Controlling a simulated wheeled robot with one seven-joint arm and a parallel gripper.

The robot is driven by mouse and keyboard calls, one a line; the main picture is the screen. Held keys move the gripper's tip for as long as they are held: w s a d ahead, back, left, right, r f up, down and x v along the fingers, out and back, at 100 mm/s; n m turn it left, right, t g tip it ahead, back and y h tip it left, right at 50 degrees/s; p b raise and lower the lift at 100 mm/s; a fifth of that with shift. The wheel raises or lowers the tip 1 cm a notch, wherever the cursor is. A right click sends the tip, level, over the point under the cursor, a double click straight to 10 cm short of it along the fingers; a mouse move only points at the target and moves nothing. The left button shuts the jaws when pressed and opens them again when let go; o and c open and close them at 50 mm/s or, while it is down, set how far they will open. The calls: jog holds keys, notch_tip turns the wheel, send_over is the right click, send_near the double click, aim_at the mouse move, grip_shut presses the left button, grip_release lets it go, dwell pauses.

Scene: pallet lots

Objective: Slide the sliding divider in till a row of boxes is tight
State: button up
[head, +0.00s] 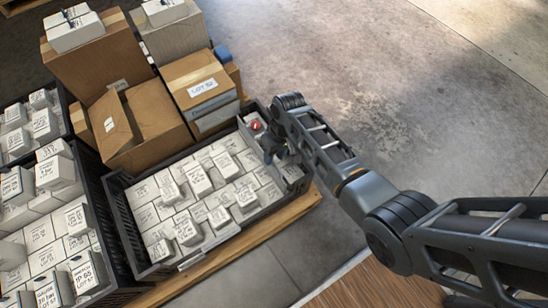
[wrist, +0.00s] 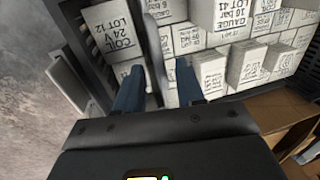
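The black crate (head: 128,222) holds white labelled boxes (head: 215,180) in rows, some standing higher than others. My gripper (head: 270,152) is down at the crate's far right end, and the arm partly hides that corner. In the wrist view my gripper (wrist: 158,88) has its two blue fingers apart. A thin grey upright plate, seemingly the sliding divider (wrist: 153,55), runs between the fingers, with gaps seeming to show on both sides. A box marked COIL (wrist: 112,30) stands left of the plate and several boxes (wrist: 215,30) stand right of it. Whether the boxes touch the plate is unclear.
A red round thing (head: 256,125) shows at the crate's far corner. Brown cartons (head: 140,120) stand behind the crate. Another crate of white boxes (head: 110,248) stands at left. The crate rests on a wooden pallet (head: 240,243). Concrete floor at right is clear.

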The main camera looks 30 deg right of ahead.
jog(key=shift+a+f, duration=0.1)
jog(key=shift+f, duration=0.45)
grip_shut()
dwell(0.4)
